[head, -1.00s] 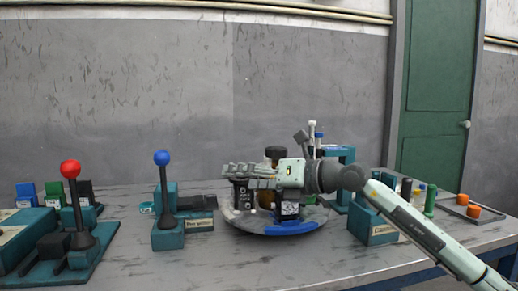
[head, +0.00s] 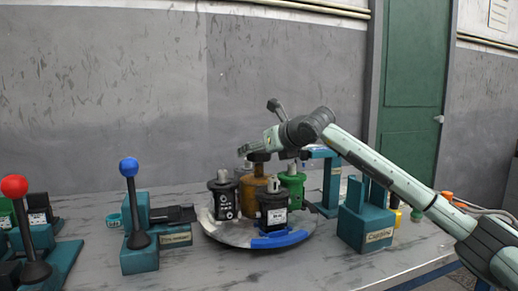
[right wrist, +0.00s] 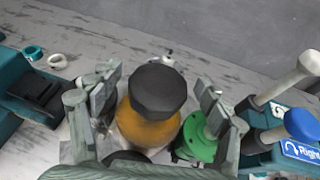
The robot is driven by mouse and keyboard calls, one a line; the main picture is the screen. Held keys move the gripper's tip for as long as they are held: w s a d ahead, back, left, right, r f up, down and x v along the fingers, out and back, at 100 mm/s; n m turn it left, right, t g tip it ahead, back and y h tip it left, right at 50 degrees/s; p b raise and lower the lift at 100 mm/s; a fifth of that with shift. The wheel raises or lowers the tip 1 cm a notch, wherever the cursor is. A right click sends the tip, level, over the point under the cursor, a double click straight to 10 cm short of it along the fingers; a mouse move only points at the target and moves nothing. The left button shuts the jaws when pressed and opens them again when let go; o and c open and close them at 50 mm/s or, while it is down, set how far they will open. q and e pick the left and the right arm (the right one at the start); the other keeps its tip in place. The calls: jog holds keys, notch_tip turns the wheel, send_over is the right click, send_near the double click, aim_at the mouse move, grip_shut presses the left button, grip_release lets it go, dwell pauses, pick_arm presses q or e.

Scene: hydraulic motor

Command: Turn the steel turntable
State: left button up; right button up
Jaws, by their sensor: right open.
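The round steel turntable (head: 224,232) stands on the table with a blue segment (head: 280,240) on its front rim. It carries an amber post with a dark knob (head: 253,190), a green canister (head: 292,187) and two black canisters (head: 223,199) (head: 272,213). My right gripper (head: 247,150) is over the amber post, tilted downward. In the right wrist view, its open fingers (right wrist: 155,98) lie on either side of the dark knob (right wrist: 158,92), with the green canister (right wrist: 196,138) by the right finger. Contact with the knob cannot be told. My left gripper is not in view.
A blue-knobbed lever (head: 129,168) and a red-knobbed lever (head: 15,188) stand to the left. A teal box labelled "Cupping" or similar (head: 366,222) and a teal frame (head: 332,165) stand to the right. The table front by the turntable is clear.

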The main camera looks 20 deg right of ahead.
jog(key=shift+w, duration=0.1)
jog(key=c, duration=1.7)
